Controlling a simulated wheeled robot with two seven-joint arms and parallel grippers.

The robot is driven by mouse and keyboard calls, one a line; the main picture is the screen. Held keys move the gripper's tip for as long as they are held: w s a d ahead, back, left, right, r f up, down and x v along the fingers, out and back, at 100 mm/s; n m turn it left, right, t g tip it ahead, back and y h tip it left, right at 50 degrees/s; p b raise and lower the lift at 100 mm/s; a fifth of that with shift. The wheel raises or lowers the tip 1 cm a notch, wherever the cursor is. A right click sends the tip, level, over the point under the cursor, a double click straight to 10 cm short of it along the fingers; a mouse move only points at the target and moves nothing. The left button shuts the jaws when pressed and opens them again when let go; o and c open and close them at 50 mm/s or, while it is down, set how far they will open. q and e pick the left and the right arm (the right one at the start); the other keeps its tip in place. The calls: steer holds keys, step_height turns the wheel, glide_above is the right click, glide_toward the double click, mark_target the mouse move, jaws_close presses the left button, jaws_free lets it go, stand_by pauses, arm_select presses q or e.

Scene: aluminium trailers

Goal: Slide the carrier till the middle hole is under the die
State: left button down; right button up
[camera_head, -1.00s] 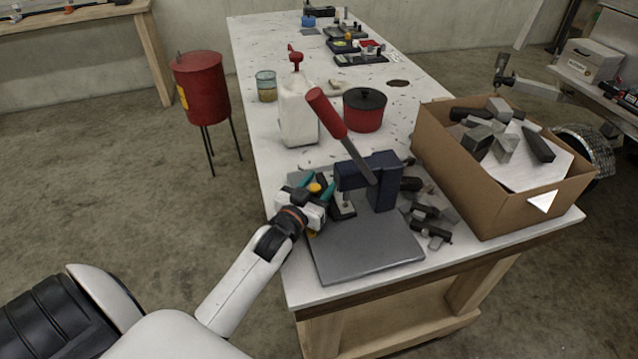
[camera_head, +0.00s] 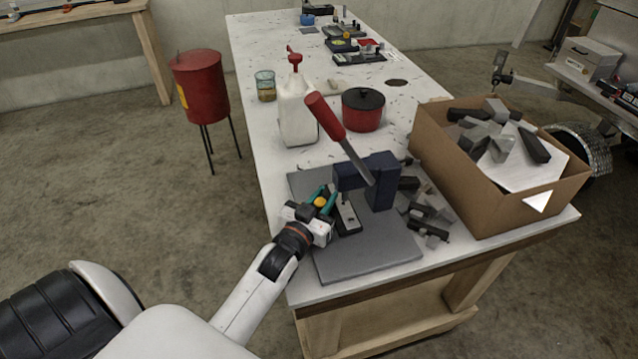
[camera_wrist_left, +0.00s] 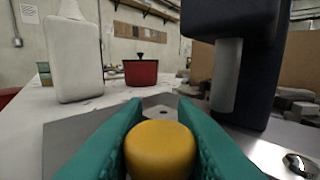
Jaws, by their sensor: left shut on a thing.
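The press (camera_head: 382,182) has a dark blue body and a long lever with a red grip (camera_head: 325,115). It stands on a grey base plate (camera_head: 370,250). The carrier (camera_head: 347,217) is a pale bar with dark parts lying beneath the press head; part of it also shows in the wrist view (camera_wrist_left: 291,160). My left gripper (camera_head: 324,199), with teal fingertips, is shut on the carrier's yellow knob (camera_wrist_left: 160,148). In the wrist view a grey ram (camera_wrist_left: 227,75) hangs from the press to the right of the knob. I cannot tell which hole lies under the die.
A cardboard box (camera_head: 455,185) of metal blocks stands at the right, with several dark pieces (camera_head: 430,222) beside the press. A white jug (camera_head: 297,115), a red pot (camera_head: 362,112) and a glass jar (camera_head: 265,88) stand behind. The front of the base plate is clear.

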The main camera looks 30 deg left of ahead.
arm_select(q)
steer(key=shift+s+d, duration=0.25)
steer(key=shift+w, duration=0.1)
steer(key=c, duration=1.2)
jaws_free()
steer(key=shift+o, duration=0.2)
steer(key=s, duration=0.3)
steer(key=s+b, duration=0.1)
steer(key=s, duration=0.7)
steer(key=shift+d+f, duration=0.1)
steer(key=shift+d, duration=0.3)
steer(key=shift+s, duration=0.55)
